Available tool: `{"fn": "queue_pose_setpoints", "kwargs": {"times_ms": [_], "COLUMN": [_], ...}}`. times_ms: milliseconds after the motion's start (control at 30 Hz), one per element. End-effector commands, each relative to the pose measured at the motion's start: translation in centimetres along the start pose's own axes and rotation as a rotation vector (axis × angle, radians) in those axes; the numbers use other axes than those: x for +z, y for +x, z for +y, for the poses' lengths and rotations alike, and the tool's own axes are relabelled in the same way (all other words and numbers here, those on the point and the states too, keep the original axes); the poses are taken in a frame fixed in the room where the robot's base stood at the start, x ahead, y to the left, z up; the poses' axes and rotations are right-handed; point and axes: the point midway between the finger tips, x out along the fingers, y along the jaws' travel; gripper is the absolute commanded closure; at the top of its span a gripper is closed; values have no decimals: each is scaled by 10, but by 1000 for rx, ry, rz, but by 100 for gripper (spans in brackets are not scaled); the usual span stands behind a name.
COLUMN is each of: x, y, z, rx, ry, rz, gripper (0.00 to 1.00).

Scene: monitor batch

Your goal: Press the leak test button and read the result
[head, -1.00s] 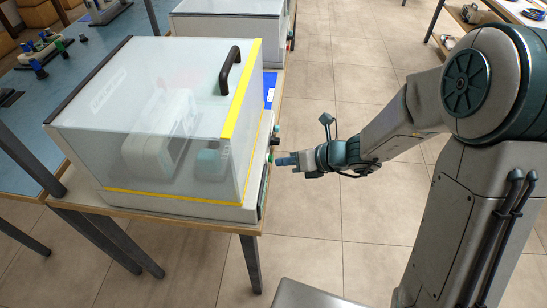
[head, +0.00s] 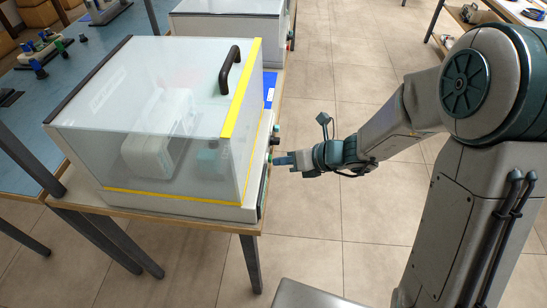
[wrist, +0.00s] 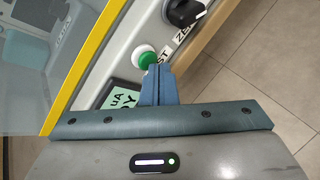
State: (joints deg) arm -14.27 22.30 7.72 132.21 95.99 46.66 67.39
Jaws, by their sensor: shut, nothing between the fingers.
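The leak tester (head: 150,205) is a white box with a clear, yellow-edged cover on a table. Its cover is down. On its right side panel, the wrist view shows a round green button (wrist: 146,59) in a white ring. Beside it is a small green display (wrist: 122,98), partly cut off by my gripper; I make out only "UA" and "DY". My gripper (head: 277,160) is shut and empty beside this panel. In the wrist view my fingertips (wrist: 159,69) overlap the button's lower right edge. I cannot tell whether they touch it.
A black knob (wrist: 185,12) sits beyond the button, with partly hidden lettering between. A black handle (head: 230,70) stands on the cover. Another white box (head: 225,25) stands behind.

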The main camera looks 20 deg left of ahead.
Motion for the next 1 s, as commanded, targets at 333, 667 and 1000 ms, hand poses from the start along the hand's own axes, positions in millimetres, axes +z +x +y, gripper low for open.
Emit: {"fn": "queue_pose_setpoints", "kwargs": {"times_ms": [333,667,1000], "x": [1,-2,-3], "y": [2,-10,-12], "z": [2,-6,-8], "rx": [2,1,1], "ry": [-1,1,0], "rz": [0,-1,0], "gripper": [100,100,100]}}
